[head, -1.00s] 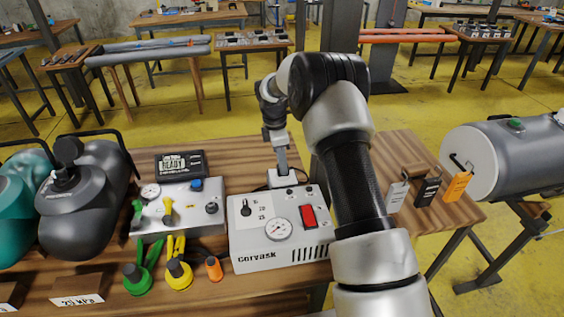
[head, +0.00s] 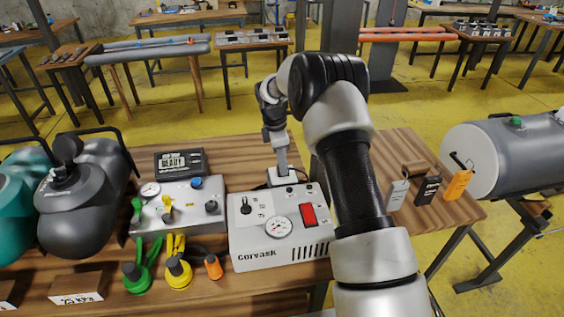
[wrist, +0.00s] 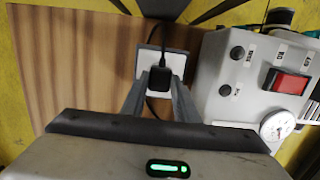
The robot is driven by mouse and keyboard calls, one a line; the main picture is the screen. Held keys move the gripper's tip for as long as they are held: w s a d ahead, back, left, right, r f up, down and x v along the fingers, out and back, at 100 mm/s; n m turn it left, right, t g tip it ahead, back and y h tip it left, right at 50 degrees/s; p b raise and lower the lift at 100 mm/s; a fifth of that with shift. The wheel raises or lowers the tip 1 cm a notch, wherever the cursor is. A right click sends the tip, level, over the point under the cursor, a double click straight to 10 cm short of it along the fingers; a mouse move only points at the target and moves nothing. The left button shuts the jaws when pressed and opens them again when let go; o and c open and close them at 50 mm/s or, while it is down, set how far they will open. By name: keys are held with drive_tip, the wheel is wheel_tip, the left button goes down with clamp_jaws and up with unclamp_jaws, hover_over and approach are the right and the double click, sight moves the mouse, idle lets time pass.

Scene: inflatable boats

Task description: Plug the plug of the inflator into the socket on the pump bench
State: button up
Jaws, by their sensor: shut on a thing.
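The inflator (head: 280,228) is a white box with a red rocker switch and a round gauge, on the wooden bench. The white socket (head: 285,177) stands behind it; it also shows in the wrist view (wrist: 147,62). My gripper (head: 283,166) is right at the socket. In the wrist view my gripper (wrist: 164,80) is shut on the black plug (wrist: 169,72), which lies against the white socket face. A dark cable hangs below the plug. The contact between plug and socket is hidden, so I cannot tell how deep the plug sits.
The inflator's box stands close beside my gripper. A silver control box (head: 178,206) with knobs and a display (head: 180,163) are to its left. Green, yellow and orange nozzles stand in front. Dark and teal pumps are far left; tags (head: 427,190) and a grey tank (head: 510,155) are right.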

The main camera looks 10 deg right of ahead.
drive_tip(key=o, duration=1.1)
drive_tip(key=shift+c, duration=0.2)
drive_tip(key=shift+f, duration=0.1)
wheel_tip(320, 180, up, 17)
drive_tip(key=a, duration=0.2)
drive_tip(key=shift+r+p, duration=0.2)
drive_tip(key=shift+p, duration=0.1)
